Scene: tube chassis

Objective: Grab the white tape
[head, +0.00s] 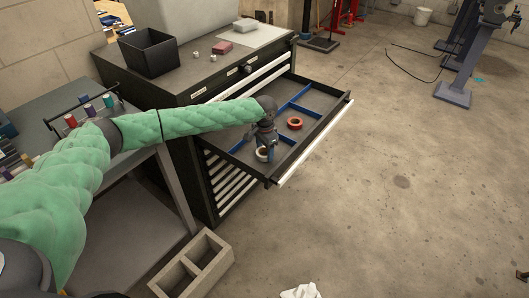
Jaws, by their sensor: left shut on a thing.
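The white tape (262,154) is a small pale roll in the near left part of the open drawer (311,141). My left arm reaches in from the left in a green sleeve, and its dark gripper (263,148) points down into the drawer at the roll. The left gripper is shut on the white tape, and its fingers hide part of the roll. A red tape roll (295,124) lies to the right in the drawer, apart from the gripper. My right gripper is not in view.
Blue dividers (291,103) split the drawer. The dark cabinet (190,81) carries a black bin (149,51) and small items on top. A workbench with spools stands at left. A concrete block (193,265) sits on the floor, which is mostly clear at right.

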